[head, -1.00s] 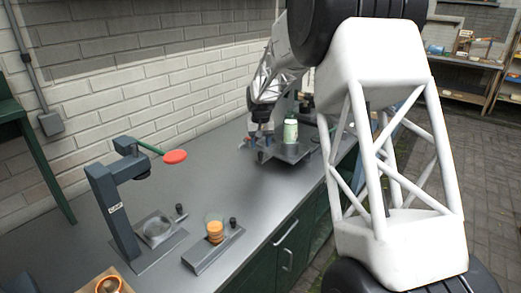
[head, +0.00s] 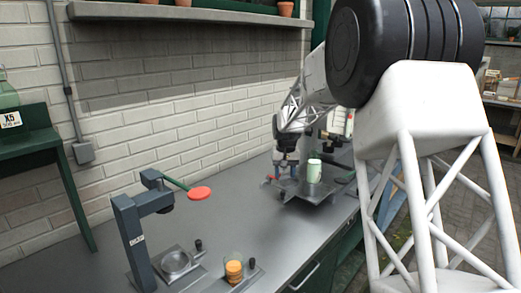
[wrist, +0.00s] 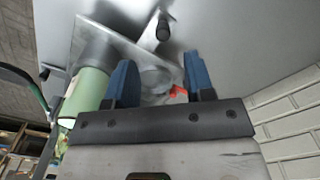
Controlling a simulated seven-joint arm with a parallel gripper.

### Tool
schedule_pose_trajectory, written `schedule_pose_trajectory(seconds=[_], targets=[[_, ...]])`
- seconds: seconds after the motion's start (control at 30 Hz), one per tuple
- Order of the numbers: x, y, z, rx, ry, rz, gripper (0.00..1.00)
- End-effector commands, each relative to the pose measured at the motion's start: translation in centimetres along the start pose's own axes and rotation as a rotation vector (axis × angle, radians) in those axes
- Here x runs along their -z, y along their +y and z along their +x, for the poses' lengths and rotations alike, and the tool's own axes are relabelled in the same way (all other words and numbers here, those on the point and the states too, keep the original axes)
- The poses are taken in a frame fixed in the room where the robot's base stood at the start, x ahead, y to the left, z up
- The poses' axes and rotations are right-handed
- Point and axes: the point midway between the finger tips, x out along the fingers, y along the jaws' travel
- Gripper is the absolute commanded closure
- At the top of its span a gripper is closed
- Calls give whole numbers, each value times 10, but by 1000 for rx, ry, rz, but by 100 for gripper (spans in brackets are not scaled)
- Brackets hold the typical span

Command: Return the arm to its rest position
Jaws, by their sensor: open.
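My gripper (head: 284,173) is over the far part of the grey bench, just left of a pale green can. In the wrist view its two blue fingers (wrist: 163,82) are apart with nothing held between them. The green can (head: 314,171) stands upright on a flat metal stand (head: 293,193). The can also shows in the wrist view (wrist: 88,90), to the left of the fingers and outside them. A small red part (wrist: 178,92) shows beyond the gap between the fingers.
A dark press (head: 132,240) with a red-ended lever (head: 200,193) stands at the near left. A clear cup of orange discs (head: 234,270) is beside it. A brick wall (head: 190,120) with a shelf (head: 180,12) of pots runs behind. The bench middle (head: 240,215) is clear.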

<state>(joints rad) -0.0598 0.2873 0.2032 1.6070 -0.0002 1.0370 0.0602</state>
Motion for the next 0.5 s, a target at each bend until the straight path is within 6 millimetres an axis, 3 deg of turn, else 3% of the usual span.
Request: schedule_pose_trajectory(seconds=[0.17,0.5], targets=[[-28,5,-21,0,14,1,51],[-108,17,-65,0,45,4,51]])
